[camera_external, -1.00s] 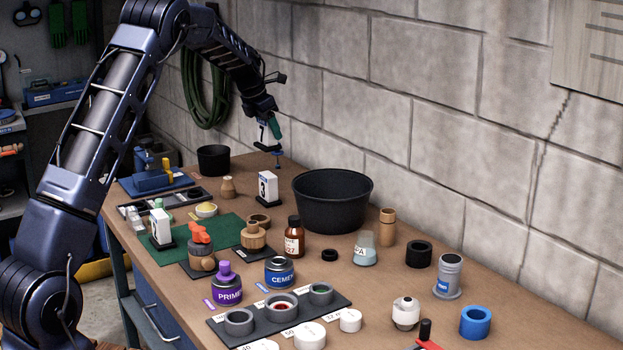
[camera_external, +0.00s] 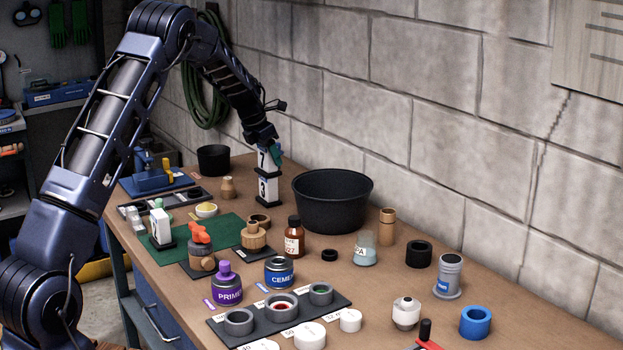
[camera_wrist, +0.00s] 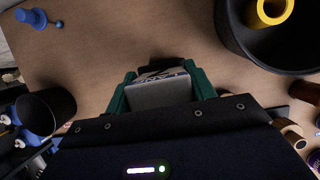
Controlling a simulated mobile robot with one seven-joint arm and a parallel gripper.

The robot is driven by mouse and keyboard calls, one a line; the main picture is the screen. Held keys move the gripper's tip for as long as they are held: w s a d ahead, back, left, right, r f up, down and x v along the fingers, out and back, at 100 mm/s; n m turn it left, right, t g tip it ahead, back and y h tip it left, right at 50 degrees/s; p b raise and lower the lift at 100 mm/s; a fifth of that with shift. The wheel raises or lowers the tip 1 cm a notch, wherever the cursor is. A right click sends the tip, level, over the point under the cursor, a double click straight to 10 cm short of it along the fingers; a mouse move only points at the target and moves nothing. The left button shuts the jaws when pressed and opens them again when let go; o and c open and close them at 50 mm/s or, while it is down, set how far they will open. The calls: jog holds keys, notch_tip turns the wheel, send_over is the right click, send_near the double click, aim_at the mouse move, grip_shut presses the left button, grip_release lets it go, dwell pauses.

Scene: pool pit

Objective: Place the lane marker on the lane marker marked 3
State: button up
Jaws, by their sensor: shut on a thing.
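The lane marker marked 3 (camera_external: 267,189) stands upright on its dark base on the bench, left of the large black tub. A white lane marker marked 7 (camera_external: 263,159) is right above it, upright, with its dark base at or very near the top of the 3 marker; I cannot tell if they touch. My gripper (camera_external: 266,149) is shut on the 7 marker. In the wrist view, the green fingers of my gripper (camera_wrist: 162,90) hold the pale marker (camera_wrist: 160,92) between them. The 3 marker is hidden there.
The black tub (camera_external: 332,200) stands close on the right; the wrist view shows a yellow ring (camera_wrist: 268,12) inside it. A black cup (camera_external: 213,160) is behind left. Bottles and fittings fill the front.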

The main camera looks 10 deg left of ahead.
jog(key=shift+f, duration=0.1)
jog(key=o, duration=1.1)
jog(key=shift+c, duration=0.2)
